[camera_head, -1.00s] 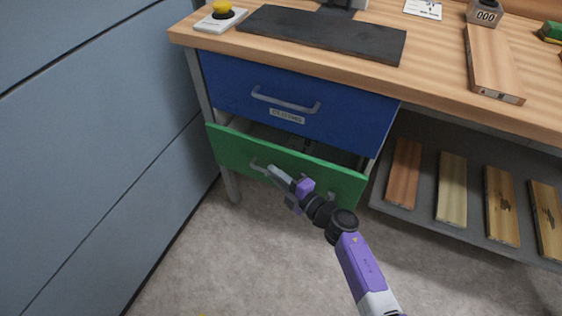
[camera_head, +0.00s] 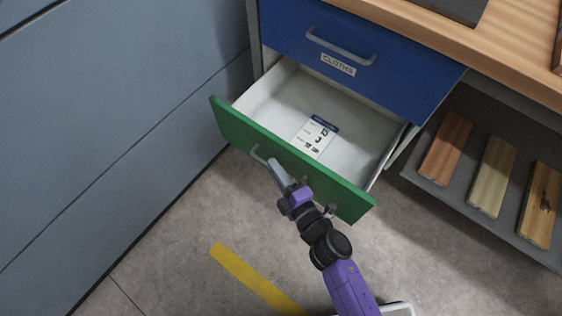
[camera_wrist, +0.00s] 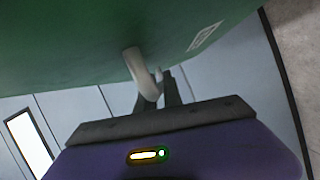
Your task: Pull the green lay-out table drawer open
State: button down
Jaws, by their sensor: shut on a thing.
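The green drawer (camera_head: 335,188) is pulled well out from under the blue drawer (camera_head: 390,75), and its white inside shows. A printed card (camera_head: 315,137) lies in it. My gripper (camera_head: 272,163) is at the left part of the grey bar handle on the green front. In the wrist view the handle (camera_wrist: 140,72) runs down from the green front (camera_wrist: 80,50) to my gripper's fingers (camera_wrist: 160,88), which are shut on it. The fingers partly hide the handle.
A grey-blue cabinet wall (camera_head: 110,130) stands close on the left. A lower shelf (camera_head: 475,210) with several wooden boards is on the right. A yellow stripe (camera_head: 255,278) marks the floor in front, where the concrete is largely clear.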

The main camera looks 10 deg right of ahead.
jog(key=shift+s+f, duration=0.1)
jog(key=c, duration=1.5)
grip_release()
jog(key=shift+p+v, duration=0.55)
jog(key=shift+v, duration=3.3)
